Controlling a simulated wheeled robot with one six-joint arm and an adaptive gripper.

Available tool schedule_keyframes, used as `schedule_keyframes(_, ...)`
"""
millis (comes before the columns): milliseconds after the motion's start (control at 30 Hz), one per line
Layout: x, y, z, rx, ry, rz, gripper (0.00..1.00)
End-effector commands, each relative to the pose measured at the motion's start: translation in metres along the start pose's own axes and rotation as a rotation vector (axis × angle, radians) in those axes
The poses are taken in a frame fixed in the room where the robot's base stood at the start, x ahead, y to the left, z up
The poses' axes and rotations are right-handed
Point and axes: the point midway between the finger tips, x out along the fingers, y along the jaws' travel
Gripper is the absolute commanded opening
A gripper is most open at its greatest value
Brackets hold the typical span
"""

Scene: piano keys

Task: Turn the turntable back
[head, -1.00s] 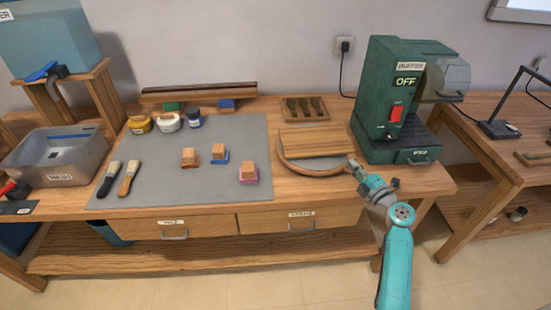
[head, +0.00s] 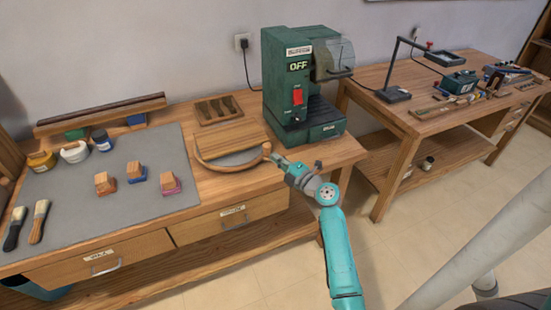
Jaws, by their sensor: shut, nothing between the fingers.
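The turntable (head: 232,163) is a round wooden disc with a grey top on the workbench, left of the green machine. A wooden board (head: 231,138) lies across its back part. A small knob (head: 267,148) stands up at its right rim. My gripper (head: 276,160) is shut and empty, with its tips close to the rim beside the knob. I cannot tell whether the tips touch it.
The green buffer machine (head: 300,85), marked OFF, stands just right of the turntable. A slotted wooden block (head: 218,110) lies behind it. Several wooden-topped blocks (head: 137,172) sit on the grey mat (head: 85,205) to the left. A second table (head: 440,110) stands at the right.

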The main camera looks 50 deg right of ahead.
Motion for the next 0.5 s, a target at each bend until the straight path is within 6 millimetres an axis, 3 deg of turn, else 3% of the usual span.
schedule_keyframes(300, -0.022, 0.003, 0.047, 0.0, -0.002, 0.0, 0.0)
schedule_keyframes(500, -0.031, 0.004, 0.065, 0.0, 0.0, 0.001, 0.0)
